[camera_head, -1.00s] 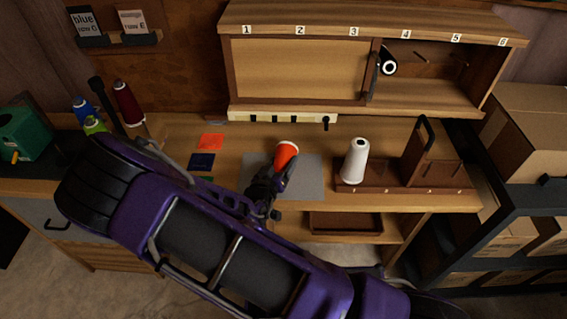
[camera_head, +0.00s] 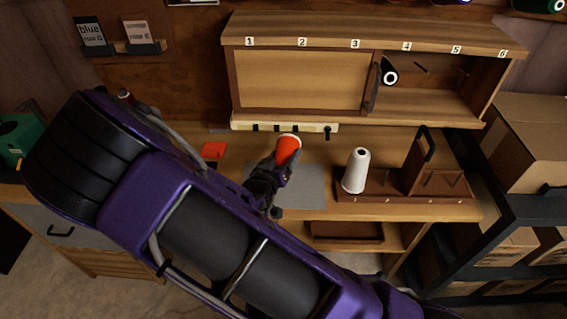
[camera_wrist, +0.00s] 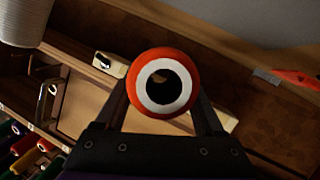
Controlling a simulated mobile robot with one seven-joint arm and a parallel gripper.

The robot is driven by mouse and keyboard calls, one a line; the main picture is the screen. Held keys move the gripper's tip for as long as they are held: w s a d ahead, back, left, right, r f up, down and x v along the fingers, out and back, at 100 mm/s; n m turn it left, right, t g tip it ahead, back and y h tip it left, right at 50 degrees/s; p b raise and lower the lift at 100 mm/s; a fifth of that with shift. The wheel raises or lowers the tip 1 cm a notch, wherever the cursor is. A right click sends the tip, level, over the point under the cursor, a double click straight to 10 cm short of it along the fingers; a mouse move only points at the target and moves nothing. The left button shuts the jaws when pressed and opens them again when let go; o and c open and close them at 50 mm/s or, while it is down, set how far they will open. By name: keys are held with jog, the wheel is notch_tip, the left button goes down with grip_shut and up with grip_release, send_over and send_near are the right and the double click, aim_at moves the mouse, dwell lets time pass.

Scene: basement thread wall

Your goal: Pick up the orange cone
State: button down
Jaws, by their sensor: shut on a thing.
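The orange cone (camera_head: 288,148) has a white end with a dark hole and is in my gripper (camera_head: 277,167) above the grey mat (camera_head: 303,188). In the wrist view the orange cone (camera_wrist: 162,82) sits between the two dark fingers of my gripper (camera_wrist: 163,105), its ringed end facing the camera. The fingers are shut on its sides. In the head view my purple arm covers the left part of the bench, and the lower part of the cone is hidden by the gripper.
A white cone (camera_head: 356,170) stands on the wooden rack (camera_head: 405,190) to the right. The numbered cabinet (camera_head: 300,78) is behind, its right side open with a black cone (camera_head: 389,76) inside. An orange card (camera_head: 214,149) lies left of the mat. Boxes (camera_head: 527,140) stand at right.

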jog(key=s+p, duration=0.1)
jog(key=s, duration=1.8)
jog(key=shift+a+f, duration=0.2)
jog(key=shift+a, duration=0.1)
jog(key=shift+w, duration=0.1)
